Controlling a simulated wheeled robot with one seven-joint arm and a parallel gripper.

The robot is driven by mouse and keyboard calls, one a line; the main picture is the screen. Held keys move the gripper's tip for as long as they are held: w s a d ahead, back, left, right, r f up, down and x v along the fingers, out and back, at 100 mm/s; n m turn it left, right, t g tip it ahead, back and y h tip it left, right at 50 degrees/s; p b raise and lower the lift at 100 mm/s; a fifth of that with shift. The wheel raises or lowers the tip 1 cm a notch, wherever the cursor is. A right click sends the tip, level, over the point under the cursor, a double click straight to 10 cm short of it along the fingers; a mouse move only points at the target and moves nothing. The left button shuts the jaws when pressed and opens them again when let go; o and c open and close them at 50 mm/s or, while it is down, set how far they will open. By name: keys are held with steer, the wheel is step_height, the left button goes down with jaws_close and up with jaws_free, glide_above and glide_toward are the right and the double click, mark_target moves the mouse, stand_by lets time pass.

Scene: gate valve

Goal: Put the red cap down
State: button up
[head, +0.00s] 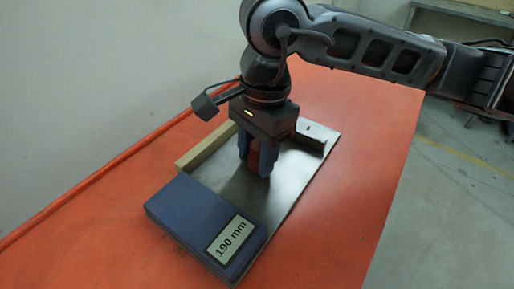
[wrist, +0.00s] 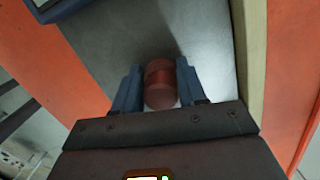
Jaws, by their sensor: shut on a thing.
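The red cap (wrist: 160,84) is a small dark red cylinder. In the wrist view it sits between the two blue fingers of my gripper (wrist: 161,90), which are shut on it. In the head view my gripper (head: 257,160) points down over the metal plate, and the red cap (head: 256,156) shows only partly between the fingers. The cap is at or just above the grey metal plate (head: 290,175); I cannot tell whether it touches.
A blue block (head: 190,215) labelled 190 mm lies at the plate's near end. A tan strip (head: 205,143) edges the left side, and a dark raised piece (head: 312,142) stands at the far right. The orange table (head: 345,215) is clear to the right.

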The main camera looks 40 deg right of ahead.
steer(key=shift+f+b, duration=0.15)
steer(key=shift+b, duration=0.2)
steer(key=o, duration=1.1)
